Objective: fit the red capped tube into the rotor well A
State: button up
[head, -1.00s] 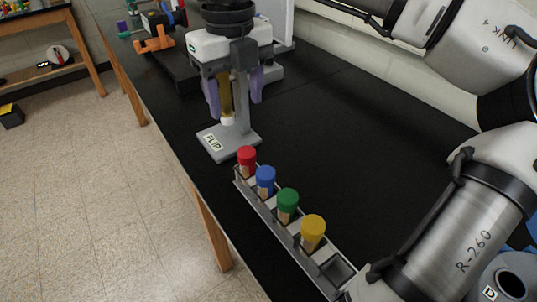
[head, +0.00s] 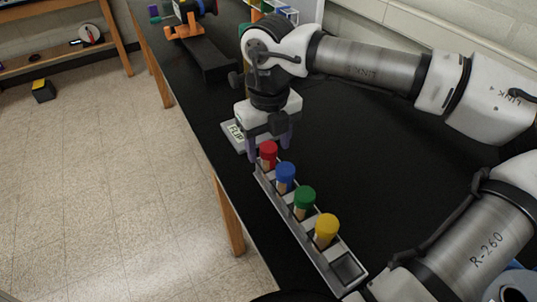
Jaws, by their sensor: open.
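The red capped tube (head: 268,151) stands upright in the far end slot of a narrow grey rack (head: 315,246). My gripper (head: 269,150) points down over that end of the rack. Its purple fingers are open, one on each side of the red cap as seen here. I cannot tell whether they touch it. The rotor and its well A are not recognisable in this view.
Blue (head: 286,172), green (head: 304,197) and yellow (head: 326,228) capped tubes stand in the same rack, close to my gripper. The rack's near slot is empty. A grey stand labelled FLIP (head: 236,132) is just behind. The black bench (head: 375,185) is clear to the right.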

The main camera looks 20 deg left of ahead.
jog(key=shift+f, duration=0.75)
jog(key=c, duration=1)
jog(key=shift+c, duration=0.2)
notch_tip(320, 180, up, 20)
jog(key=b, duration=0.2)
